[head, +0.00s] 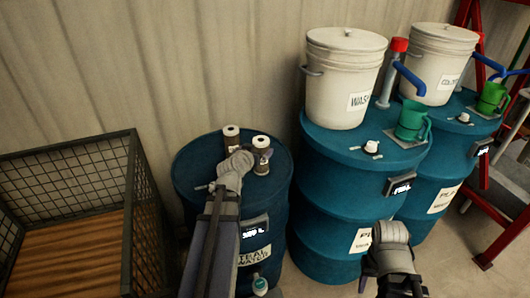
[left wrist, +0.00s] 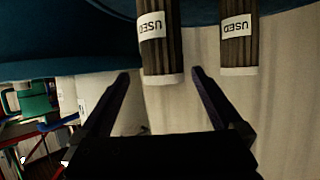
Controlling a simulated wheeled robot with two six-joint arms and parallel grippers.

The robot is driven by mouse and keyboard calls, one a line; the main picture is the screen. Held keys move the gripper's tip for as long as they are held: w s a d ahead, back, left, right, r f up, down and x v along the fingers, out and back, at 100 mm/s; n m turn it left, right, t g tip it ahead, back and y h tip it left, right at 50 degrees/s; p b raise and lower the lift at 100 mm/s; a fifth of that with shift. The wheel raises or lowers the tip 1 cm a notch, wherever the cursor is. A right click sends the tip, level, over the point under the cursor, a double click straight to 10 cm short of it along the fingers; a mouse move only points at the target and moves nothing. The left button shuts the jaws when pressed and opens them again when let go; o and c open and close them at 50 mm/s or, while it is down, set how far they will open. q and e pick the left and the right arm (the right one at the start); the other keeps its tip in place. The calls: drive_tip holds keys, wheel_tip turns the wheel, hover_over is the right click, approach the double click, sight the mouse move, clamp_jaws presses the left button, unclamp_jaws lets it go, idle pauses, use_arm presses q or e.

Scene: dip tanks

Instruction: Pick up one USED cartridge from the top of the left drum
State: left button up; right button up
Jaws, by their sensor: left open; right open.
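Two cartridges stand upright on top of the left drum (head: 192,172), a rear one (head: 231,137) and a front right one (head: 261,143). Both are dark with white ends, and their USED labels read upside down in the left wrist view. My left gripper (head: 256,158) is open at the front right cartridge. In the left wrist view, that cartridge (left wrist: 160,45) lies in line with the gap between the open fingertips (left wrist: 160,74); contact cannot be told. The other cartridge (left wrist: 238,40) is outside the fingers. My right gripper (head: 388,235) is open and empty, low in front of the middle drum.
The middle drum (head: 325,185) carries a white WASH bucket (head: 340,85) and a green jug (head: 412,120). Another drum (head: 450,150) and bucket (head: 435,65) stand to its right. A wire-sided crate (head: 130,190) stands left. A red frame (head: 510,215) is far right.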

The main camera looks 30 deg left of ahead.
sight(260, 147)
use_arm(q)
drive_tip(key=shift+w, duration=0.15)
drive_tip(key=shift+w+f, duration=0.2)
drive_tip(key=shift+w, duration=0.3)
drive_tip(key=shift+w+a+f+b, duration=0.1)
drive_tip(key=shift+w+a+b, duration=0.05)
drive_tip(key=shift+w+b, duration=0.15)
drive_tip(key=shift+x, duration=0.9)
drive_tip(key=shift+w+b, duration=0.35)
drive_tip(key=shift+w, duration=0.1)
drive_tip(key=b+x, duration=0.1)
drive_tip(key=x, duration=0.3)
drive_tip(key=shift+w+a, duration=0.1)
drive_tip(key=shift+a, duration=0.05)
drive_tip(key=shift+c, duration=0.5)
clamp_jaws()
use_arm(e)
drive_tip(key=shift+w+a+f, duration=0.1)
drive_tip(key=shift+w+f, duration=0.15)
drive_tip(key=shift+f, duration=0.4)
drive_tip(key=shift+w+f, duration=0.2)
drive_tip(key=shift+f, duration=0.4)
